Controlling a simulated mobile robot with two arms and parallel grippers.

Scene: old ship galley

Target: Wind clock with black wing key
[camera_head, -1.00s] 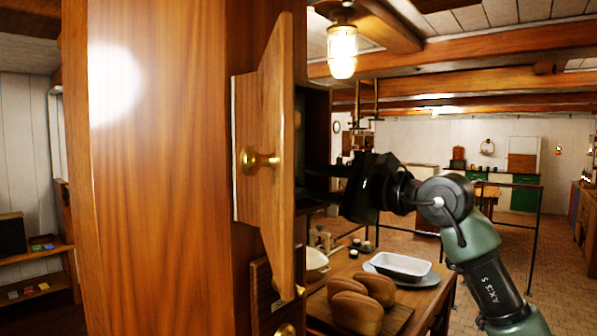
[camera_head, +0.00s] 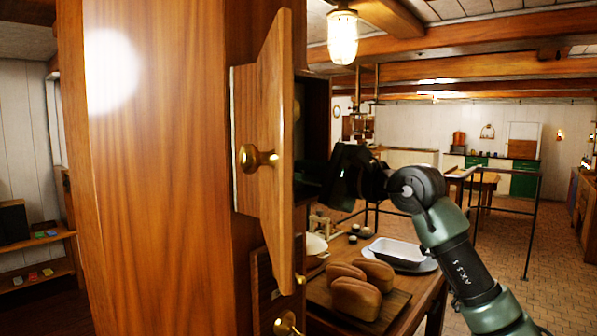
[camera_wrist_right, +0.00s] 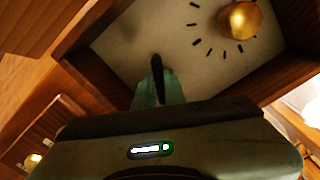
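A pale clock face (camera_wrist_right: 125,45) with short black marks shows in the right wrist view, set in a wooden frame. A round brass piece (camera_wrist_right: 240,20) stands within the arc of marks. My right gripper (camera_wrist_right: 160,85) is in front of the face; a slim black piece shows at its teal fingers. I cannot tell whether this is the black wing key or part of a finger. In the head view, my right gripper's body (camera_head: 350,178) reaches toward the dark opening behind an open wooden door (camera_head: 262,130) with a brass knob (camera_head: 258,157); its fingertips are hidden. My left gripper is not in view.
A tall wooden case (camera_head: 150,200) fills the left half. Below my right arm, a table holds brown loaves (camera_head: 355,298) on a board and a white pan (camera_head: 398,251). A lamp (camera_head: 342,38) hangs above. Open floor lies to the right behind railings (camera_head: 530,235).

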